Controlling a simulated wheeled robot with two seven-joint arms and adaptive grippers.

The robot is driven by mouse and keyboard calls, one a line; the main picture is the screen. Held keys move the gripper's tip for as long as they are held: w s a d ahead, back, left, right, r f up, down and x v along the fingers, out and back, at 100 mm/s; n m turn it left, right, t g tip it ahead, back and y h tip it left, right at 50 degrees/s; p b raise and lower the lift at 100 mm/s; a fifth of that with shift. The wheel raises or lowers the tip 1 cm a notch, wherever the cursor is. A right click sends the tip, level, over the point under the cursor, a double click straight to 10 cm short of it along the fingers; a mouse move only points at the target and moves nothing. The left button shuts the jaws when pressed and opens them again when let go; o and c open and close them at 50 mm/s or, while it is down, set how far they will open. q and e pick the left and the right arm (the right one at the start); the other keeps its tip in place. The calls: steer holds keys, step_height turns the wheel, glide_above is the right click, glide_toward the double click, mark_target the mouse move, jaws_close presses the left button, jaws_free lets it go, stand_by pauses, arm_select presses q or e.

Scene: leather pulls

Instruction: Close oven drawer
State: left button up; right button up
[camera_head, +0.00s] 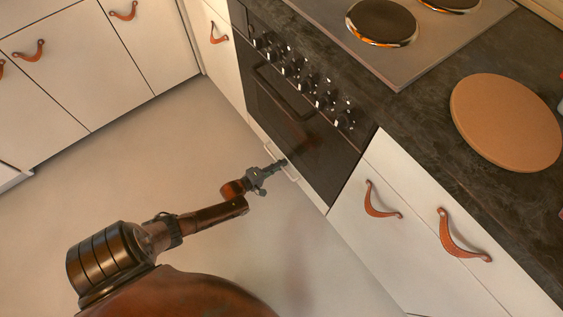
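The oven (288,121) has a black front with a row of knobs and stands in the cabinet row at the upper right. The oven drawer (306,190) is the low white front beneath it, seen steeply from above, with a thin pale handle near its middle. I cannot tell how far out the drawer stands. My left gripper (279,164) reaches in from the lower left, with its fingertips at the drawer's handle. They are too small to show whether they touch it or are open. My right gripper is not in view.
White cabinets with leather pulls (379,200) flank the oven. A dark worktop (438,114) holds a hob (425,52) and a round brown board (508,121). More white drawers (75,57) stand at the upper left. The pale floor (150,160) between is clear.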

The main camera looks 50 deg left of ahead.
arm_select(q)
steer(key=shift+o, duration=0.4)
steer(key=shift+a+r, duration=0.1)
steer(key=shift+s+a, duration=0.1)
steer(key=shift+s, duration=0.2)
steer(key=d+v, duration=0.1)
steer(key=v, duration=1)
steer(key=shift+s+a, duration=0.35)
steer(key=shift+a, duration=0.05)
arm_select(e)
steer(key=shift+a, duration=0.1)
